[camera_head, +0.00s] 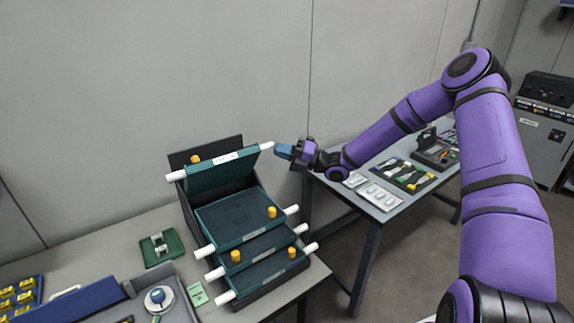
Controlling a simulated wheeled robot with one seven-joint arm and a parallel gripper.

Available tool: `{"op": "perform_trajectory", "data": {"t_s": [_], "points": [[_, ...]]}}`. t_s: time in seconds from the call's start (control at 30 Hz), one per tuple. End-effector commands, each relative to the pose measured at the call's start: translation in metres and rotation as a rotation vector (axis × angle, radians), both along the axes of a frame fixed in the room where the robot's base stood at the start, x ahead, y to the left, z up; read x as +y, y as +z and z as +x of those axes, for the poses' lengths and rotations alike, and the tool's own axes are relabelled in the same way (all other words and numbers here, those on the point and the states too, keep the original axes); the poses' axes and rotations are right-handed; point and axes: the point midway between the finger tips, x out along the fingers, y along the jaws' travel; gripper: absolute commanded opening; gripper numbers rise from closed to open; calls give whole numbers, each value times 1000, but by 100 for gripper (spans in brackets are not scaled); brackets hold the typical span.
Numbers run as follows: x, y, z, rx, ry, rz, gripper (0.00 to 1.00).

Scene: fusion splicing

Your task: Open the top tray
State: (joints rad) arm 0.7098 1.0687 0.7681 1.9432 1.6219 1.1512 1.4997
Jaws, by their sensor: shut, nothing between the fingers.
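The top tray (222,172) is a dark green panel with white pegs at both ends and a label on its upper edge. It stands swung up, steeply tilted, in front of the black back plate (178,158) of the tray stack. My gripper (283,151) is shut and empty, with its blue fingertips just right of the tray's right white peg (266,146). I cannot tell whether they touch. The lower trays lie tilted below, with the uppermost of them (238,217) exposed. They have white pegs and yellow knobs (272,212).
The stack stands on a grey bench (105,240) against the wall. A small green holder (161,248) and a grey bin (178,297) are to its left. A second table (405,212) with tools and a dark case is at right. Open floor lies between.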

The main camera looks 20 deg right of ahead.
Motion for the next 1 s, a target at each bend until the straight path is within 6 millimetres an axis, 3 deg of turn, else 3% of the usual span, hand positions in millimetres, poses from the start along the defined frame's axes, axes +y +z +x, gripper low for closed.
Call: {"op": "perform_trajectory", "data": {"t_s": [0.2,0.6,1.0], "points": [[10,21,27,187,2,-68,0],[24,36,72,475,0,-159,0],[30,37,90,476,1,-154,0]]}}
